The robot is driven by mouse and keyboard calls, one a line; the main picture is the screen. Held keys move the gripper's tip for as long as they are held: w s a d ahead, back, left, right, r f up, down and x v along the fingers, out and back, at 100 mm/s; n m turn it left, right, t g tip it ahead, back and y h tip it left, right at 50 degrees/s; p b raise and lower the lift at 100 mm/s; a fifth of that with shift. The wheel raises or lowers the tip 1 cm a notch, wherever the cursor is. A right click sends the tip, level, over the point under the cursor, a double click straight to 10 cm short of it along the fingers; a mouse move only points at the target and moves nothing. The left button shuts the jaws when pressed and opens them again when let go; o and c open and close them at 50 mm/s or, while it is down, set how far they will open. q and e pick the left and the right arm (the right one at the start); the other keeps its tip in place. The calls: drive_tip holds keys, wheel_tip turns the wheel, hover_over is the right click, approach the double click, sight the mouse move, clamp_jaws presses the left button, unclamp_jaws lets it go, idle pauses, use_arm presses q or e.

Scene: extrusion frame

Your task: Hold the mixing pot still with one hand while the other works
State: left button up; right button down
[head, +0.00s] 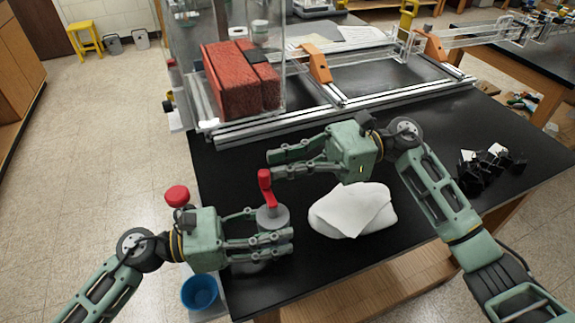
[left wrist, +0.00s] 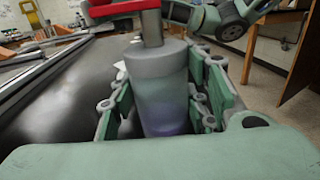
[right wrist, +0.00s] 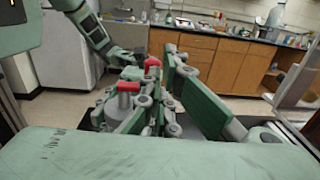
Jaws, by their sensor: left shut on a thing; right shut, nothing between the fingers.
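The mixing pot is a grey cylinder (head: 274,216) with a red crank handle (head: 265,186) on top. It stands upright near the left edge of the black table. My left gripper (head: 285,241) is shut around the pot's body. The left wrist view shows the pot (left wrist: 160,92) between both fingers, with the red handle (left wrist: 122,8) above. My right gripper (head: 275,164) is shut and empty, with its fingertips beside the top of the red handle. The right wrist view shows the pot (right wrist: 120,110) partly hidden by fingers; whether they touch the handle cannot be told.
A white folded cloth or bag (head: 350,212) lies right of the pot. Black clips (head: 487,168) lie on the right. A metal frame (head: 330,118) with red blocks (head: 228,82) and orange brackets (head: 318,64) stands behind. A blue bucket (head: 199,293) is below the left edge.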

drive_tip(key=w+d, duration=0.8)
drive_tip(key=d, duration=0.4)
drive_tip(key=s+a+r+m+g+h, duration=0.25)
drive_tip(key=a+r+m+h, duration=0.2)
drive_tip(key=a, duration=0.35)
drive_tip(key=s+a+r+m+g+h, duration=0.1)
drive_tip(key=s+a+r+m+h, duration=0.3)
drive_tip(key=a, duration=0.4)
drive_tip(key=s+a+r+m+t+h, duration=0.2)
drive_tip(key=s+a+m+t+h, duration=0.55)
drive_tip(key=m, duration=0.65)
drive_tip(key=w+d+f+m+t+h, duration=0.1)
drive_tip(key=d+f+m+t+h, duration=0.2)
drive_tip(key=f+m, duration=0.6)
drive_tip(key=shift+w+m+h, duration=0.25)
drive_tip(key=shift+m+h, duration=0.3)
drive_tip(key=shift+h, duration=0.55)
